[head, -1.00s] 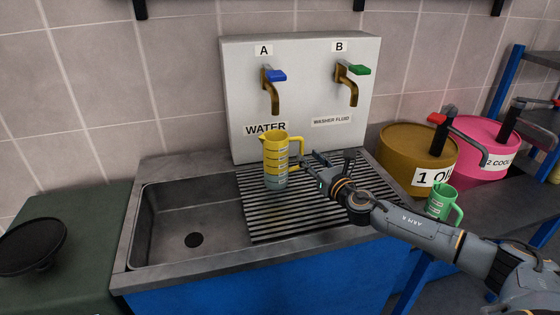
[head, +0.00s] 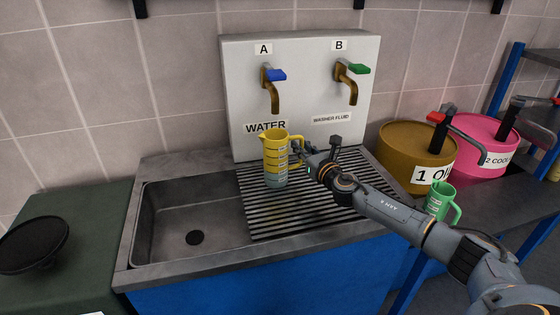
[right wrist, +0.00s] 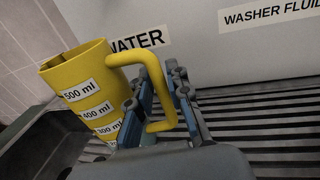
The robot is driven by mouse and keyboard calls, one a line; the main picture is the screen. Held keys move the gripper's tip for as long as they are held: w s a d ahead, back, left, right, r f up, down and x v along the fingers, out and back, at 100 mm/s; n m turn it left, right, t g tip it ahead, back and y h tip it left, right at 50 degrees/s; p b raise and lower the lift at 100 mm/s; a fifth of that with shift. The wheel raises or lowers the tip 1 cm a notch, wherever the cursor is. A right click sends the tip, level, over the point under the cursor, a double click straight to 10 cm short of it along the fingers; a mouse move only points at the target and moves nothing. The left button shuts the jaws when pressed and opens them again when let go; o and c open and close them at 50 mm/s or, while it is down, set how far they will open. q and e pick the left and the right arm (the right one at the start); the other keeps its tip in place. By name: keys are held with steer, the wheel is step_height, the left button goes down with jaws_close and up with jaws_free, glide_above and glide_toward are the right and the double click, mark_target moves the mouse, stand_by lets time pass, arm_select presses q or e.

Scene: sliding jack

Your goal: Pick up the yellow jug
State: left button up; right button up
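The yellow jug (head: 276,148) stands upright on the ribbed drainboard, below the wall panel and near tap A. Its lower part looks grey-green, and its handle points right. My right gripper (head: 302,150) is at the handle, coming from the right. In the right wrist view the jug (right wrist: 88,90) is at the left, and the fingers of my right gripper (right wrist: 160,92) lie on either side of the handle's upright bar. The fingers look open around it; firm contact does not show. My left gripper is not in view.
A sink basin (head: 160,225) lies left of the drainboard (head: 300,208). Tap A (head: 273,90) and tap B (head: 348,85) stick out above. A green jug (head: 438,203), a brown drum (head: 405,158) and a pink drum (head: 478,140) stand right. A black funnel-like dish (head: 35,245) is far left.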

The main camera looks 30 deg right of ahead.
jaws_close()
steer(key=shift+r, duration=0.1)
step_height(320, 180, up, 3)
steer(key=shift+r+p, duration=0.15)
steer(key=shift+p, duration=0.5)
steer(key=s+b, duration=0.3)
steer(key=s, duration=1.5)
steer(key=shift+a, duration=0.35)
